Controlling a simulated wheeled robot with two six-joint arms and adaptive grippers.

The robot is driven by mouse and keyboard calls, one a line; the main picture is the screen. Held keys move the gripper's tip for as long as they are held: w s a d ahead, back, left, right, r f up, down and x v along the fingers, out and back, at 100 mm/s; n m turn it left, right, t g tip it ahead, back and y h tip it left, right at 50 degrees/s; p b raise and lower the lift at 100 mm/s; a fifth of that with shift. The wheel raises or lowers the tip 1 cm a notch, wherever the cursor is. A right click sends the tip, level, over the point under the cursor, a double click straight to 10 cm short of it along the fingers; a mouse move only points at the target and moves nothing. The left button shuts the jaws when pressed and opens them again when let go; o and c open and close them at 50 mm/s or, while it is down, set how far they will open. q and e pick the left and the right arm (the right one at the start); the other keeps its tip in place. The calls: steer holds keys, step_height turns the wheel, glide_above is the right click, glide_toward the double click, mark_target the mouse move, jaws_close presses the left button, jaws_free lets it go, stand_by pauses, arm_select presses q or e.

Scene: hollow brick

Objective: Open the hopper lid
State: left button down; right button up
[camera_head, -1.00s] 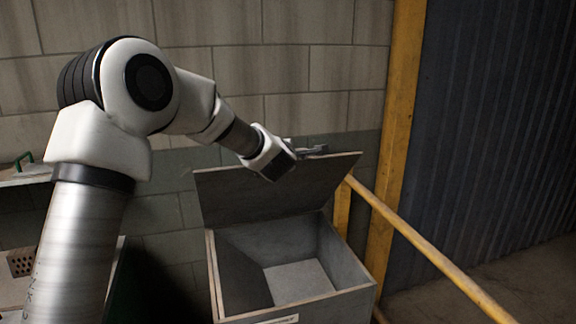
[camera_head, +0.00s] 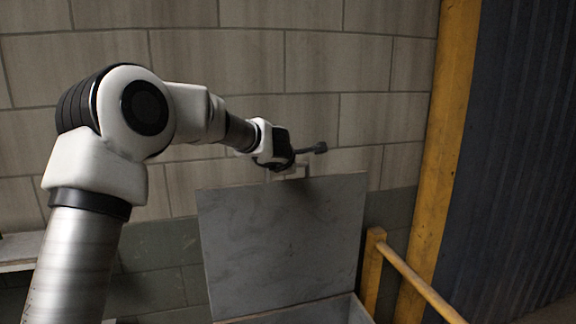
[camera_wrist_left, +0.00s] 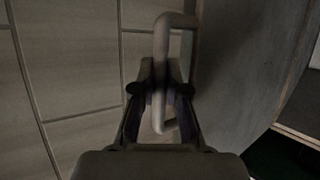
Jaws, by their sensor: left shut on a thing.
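The grey hopper lid (camera_head: 283,245) stands raised, close to upright, at the back of the hopper (camera_head: 335,310), whose top shows only at the bottom edge of the head view. A bar handle (camera_wrist_left: 176,20) sits on the lid; part of it shows at the lid's top edge in the head view. My left gripper (camera_wrist_left: 160,92) is shut on the handle, with the bar between its fingers. It also shows at the lid's top edge in the head view (camera_head: 303,158). The lid face (camera_wrist_left: 235,70) fills the right of the wrist view. My right gripper is not in view.
A block wall (camera_head: 330,60) stands close behind the lid. A yellow post (camera_head: 445,150) and a sloping yellow rail (camera_head: 420,285) are to the right, before a dark corrugated wall (camera_head: 525,150). A pale ledge (camera_head: 20,250) shows at the left.

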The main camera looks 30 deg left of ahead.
arm_select(q)
steer(key=shift+w+a+f, duration=0.15)
steer(key=shift+a+f, duration=0.05)
steer(key=shift+a, duration=0.05)
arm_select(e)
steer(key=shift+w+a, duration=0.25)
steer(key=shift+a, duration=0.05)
arm_select(q)
steer(key=c, duration=1.4)
jaws_free()
steer(key=shift+o, duration=1.1)
steer(key=shift+w+a, duration=0.1)
steer(key=v, duration=1.1)
steer(key=shift+s+r, duration=0.25)
steer(key=shift+r, duration=0.1)
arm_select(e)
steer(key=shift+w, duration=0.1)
arm_select(q)
steer(key=shift+s+r, duration=0.1)
steer(key=shift+s, duration=0.05)
